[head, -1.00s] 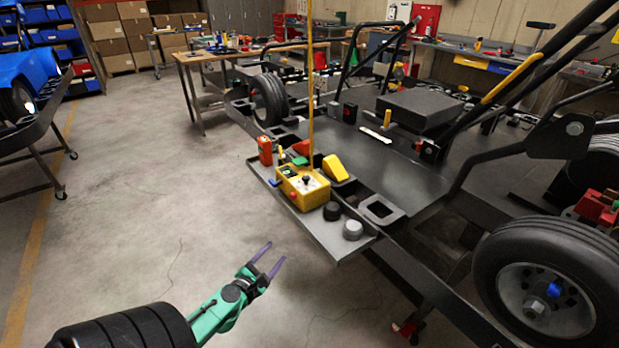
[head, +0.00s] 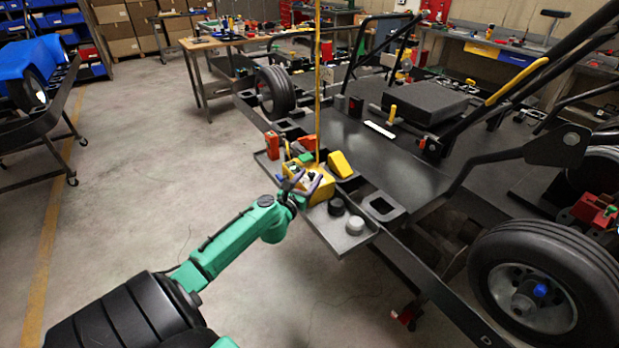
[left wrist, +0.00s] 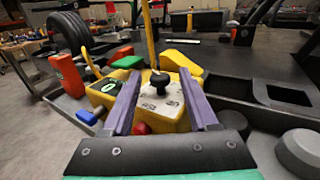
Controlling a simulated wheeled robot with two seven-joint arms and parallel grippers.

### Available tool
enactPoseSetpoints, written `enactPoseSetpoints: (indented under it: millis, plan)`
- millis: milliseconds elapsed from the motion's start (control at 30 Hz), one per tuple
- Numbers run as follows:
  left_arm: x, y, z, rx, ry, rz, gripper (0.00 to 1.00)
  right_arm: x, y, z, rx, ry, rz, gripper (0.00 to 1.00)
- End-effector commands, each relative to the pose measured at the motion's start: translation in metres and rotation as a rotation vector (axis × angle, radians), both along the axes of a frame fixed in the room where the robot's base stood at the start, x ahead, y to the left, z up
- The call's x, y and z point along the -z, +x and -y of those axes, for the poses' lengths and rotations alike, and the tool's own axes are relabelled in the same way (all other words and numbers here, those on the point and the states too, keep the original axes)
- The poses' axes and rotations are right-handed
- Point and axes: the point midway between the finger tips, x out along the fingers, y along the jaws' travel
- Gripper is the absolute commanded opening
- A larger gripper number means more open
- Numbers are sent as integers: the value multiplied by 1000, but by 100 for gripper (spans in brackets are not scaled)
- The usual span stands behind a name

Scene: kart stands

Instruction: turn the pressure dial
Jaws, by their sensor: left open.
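The black dial knob (left wrist: 159,82) sits on a pale plate on top of the yellow control box (left wrist: 176,118). In the head view the yellow box (head: 323,191) stands on the side tray of the kart stand, and the knob is small and partly hidden by my fingers. My left gripper (head: 304,177) is open, with its purple fingers reaching over the box's near side. In the left wrist view the fingers (left wrist: 160,76) frame the knob, one on each side with a gap. I cannot tell whether they are level with it. My right gripper is not in view.
On the grey tray (head: 349,238) stand a black knob (head: 336,207), a grey knob (head: 354,225) and a red box (head: 272,140). A thin yellow pole (head: 317,90) rises behind the control box. A yellow wedge (head: 340,163) lies beyond.

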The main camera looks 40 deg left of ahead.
Motion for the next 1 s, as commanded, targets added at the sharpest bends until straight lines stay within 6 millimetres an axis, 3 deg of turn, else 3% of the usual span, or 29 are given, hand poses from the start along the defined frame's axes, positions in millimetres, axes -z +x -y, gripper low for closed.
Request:
enactPoseSetpoints:
  millis: [233,267,400,433,767,1000]
  plan:
    - [0,2,0,1,1,-1,59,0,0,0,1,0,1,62]
    - [0,2,0,0,1,-1,56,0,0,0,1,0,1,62]
    - [0,2,0,1,1,-1,2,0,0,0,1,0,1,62]
    - [0,2,0,1,0,-1,0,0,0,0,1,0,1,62]
    - [0,2,1,-26,-2,-1,0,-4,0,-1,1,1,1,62]
    - [-1,3,3,-135,-7,-1,0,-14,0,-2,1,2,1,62]
